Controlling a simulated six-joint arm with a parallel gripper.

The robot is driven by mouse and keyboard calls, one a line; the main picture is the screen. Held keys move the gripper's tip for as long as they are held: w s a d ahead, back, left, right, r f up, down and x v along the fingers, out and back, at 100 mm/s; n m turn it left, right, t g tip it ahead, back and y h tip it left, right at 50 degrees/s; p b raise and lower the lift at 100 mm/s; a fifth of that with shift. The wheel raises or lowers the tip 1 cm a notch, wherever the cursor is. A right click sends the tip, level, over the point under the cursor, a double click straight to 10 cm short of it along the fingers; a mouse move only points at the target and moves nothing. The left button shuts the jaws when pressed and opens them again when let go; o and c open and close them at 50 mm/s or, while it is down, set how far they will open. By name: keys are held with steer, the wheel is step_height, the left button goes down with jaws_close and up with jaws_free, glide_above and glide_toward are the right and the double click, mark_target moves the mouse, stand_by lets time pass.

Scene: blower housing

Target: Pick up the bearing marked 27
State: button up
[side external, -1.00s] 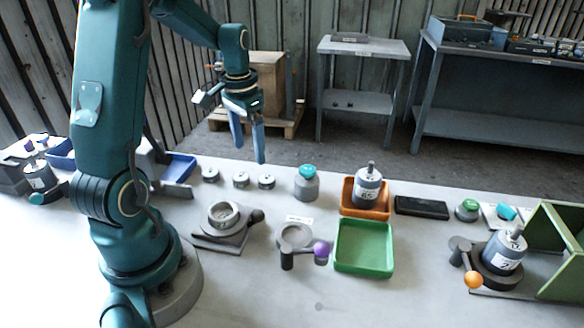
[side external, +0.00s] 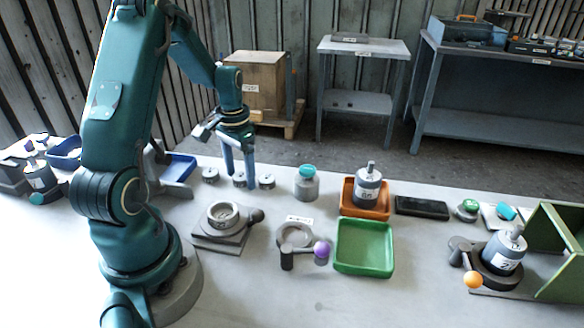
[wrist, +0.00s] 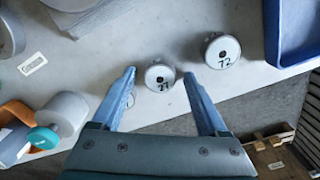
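The middle of three small grey round bearings (wrist: 160,77) lies on the table between my fingertips in the wrist view. Its white face carries a mark that looks like 27, though the first digit is hard to read. It also shows in the side external view (side external: 239,181), partly hidden by my fingers. My gripper (wrist: 159,75) is open, one finger on each side of this bearing, with gaps visible. In the side external view my gripper (side external: 239,185) points down with its tips low at the bearing row. A bearing marked 72 (wrist: 222,50) lies just to the right in the wrist view.
The third bearing (side external: 267,181) stands close by and is mostly hidden behind my left finger in the wrist view. A blue bin (side external: 181,167) is to the left. A grey cylinder with a teal top (side external: 306,184) stands to the right.

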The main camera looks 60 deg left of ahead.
jaws_close()
